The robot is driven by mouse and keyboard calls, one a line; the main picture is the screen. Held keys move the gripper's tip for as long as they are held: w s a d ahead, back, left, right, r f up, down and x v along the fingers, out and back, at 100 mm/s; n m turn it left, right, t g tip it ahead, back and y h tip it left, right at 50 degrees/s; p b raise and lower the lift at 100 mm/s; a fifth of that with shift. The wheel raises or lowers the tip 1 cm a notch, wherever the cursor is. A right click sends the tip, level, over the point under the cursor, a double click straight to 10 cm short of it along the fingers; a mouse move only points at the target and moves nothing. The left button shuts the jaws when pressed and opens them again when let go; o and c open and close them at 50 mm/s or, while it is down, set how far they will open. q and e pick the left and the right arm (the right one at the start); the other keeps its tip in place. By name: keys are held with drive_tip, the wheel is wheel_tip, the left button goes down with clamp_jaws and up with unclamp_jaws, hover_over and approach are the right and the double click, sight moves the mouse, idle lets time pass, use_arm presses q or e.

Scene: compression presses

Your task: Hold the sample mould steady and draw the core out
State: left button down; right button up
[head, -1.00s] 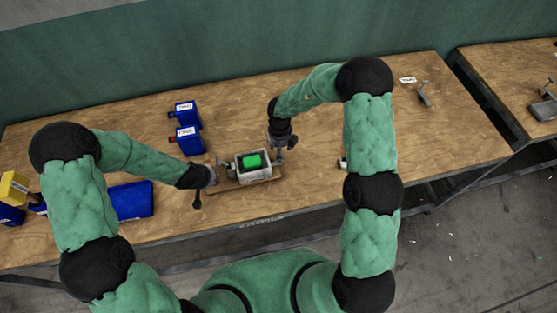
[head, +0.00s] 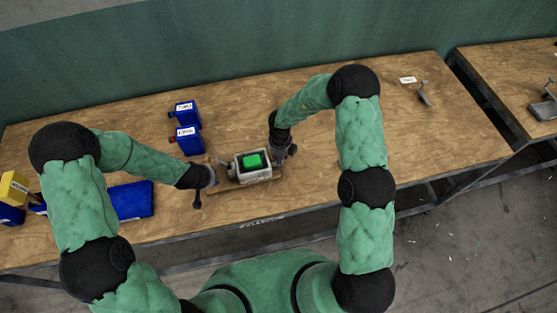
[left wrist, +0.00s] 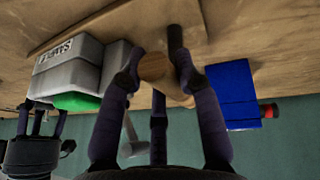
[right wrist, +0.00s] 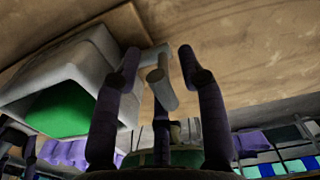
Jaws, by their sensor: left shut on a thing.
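The sample mould (head: 254,175) is a grey open-topped box on a wooden board (head: 219,188), with a green block (head: 253,160) inside it. My left gripper (head: 211,175) is at the mould's left side. In the left wrist view its fingers (left wrist: 158,66) are shut on a round wooden handle (left wrist: 153,67) beside the mould (left wrist: 66,68). My right gripper (head: 285,151) is at the mould's right side. In the right wrist view its fingers (right wrist: 158,64) are spread around a grey bar-shaped handle (right wrist: 162,90), with gaps visible. The mould's label shows in the left wrist view.
The tabletop (head: 400,140) to the right is mostly clear.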

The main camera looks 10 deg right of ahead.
drive_tip(key=c, duration=0.5)
use_arm(q)
drive_tip(key=shift+s, duration=0.1)
use_arm(e)
clamp_jaws()
use_arm(q)
drive_tip(key=shift+d, duration=0.1)
use_arm(e)
drive_tip(key=shift+w+r, duration=0.1)
drive_tip(key=shift+w, duration=0.05)
drive_tip(key=shift+d, duration=0.1)
